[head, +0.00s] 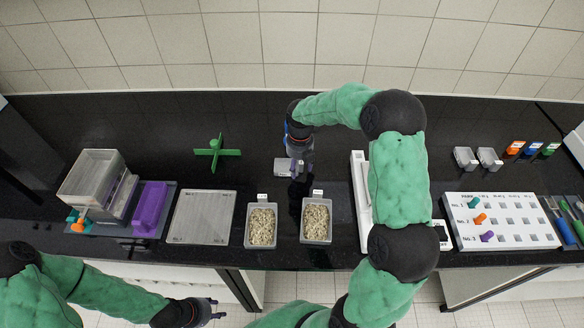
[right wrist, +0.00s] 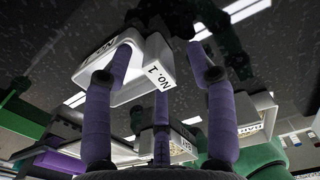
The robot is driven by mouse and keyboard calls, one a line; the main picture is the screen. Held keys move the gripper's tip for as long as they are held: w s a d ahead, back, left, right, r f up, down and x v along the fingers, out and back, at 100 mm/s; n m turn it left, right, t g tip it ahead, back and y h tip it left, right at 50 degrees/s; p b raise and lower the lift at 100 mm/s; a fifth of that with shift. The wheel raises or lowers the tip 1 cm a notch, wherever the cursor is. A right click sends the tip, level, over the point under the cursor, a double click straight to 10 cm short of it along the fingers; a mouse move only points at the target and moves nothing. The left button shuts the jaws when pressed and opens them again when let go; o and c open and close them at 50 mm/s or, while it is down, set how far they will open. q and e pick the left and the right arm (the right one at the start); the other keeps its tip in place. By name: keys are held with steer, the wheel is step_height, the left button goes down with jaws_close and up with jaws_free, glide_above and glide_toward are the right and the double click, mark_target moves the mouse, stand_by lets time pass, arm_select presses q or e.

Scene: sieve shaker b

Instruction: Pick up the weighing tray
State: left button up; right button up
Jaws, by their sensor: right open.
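A small white weighing tray (head: 283,168) labelled "No. 1" sits on the black bench behind the two grain containers. In the right wrist view the tray (right wrist: 150,75) shows close up, between and beyond my purple fingers. My right gripper (head: 299,165) is open at the tray's right end in the head view; its fingers (right wrist: 161,50) are apart. I cannot tell whether they touch the tray. My left gripper (head: 212,309) is open and empty, low in front of the bench. Two similar small trays (head: 466,158) (head: 489,159) stand at the back right.
Two grain-filled containers (head: 262,226) (head: 317,220) stand in front of my right gripper. A flat grey plate (head: 201,217), purple block (head: 150,208) and green cross-shaped piece (head: 217,153) lie left. A white peg board (head: 515,221) is right. Bare bench surrounds the tray behind.

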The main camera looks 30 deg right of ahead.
jaws_close()
steer(key=shift+r, duration=0.15)
steer(key=shift+r, duration=0.6)
steer(key=s+a+r+p, duration=0.1)
steer(key=a+r+p, duration=0.2)
steer(key=a+r, duration=0.8)
steer(key=a, duration=0.3)
steer(key=shift+r, duration=0.3)
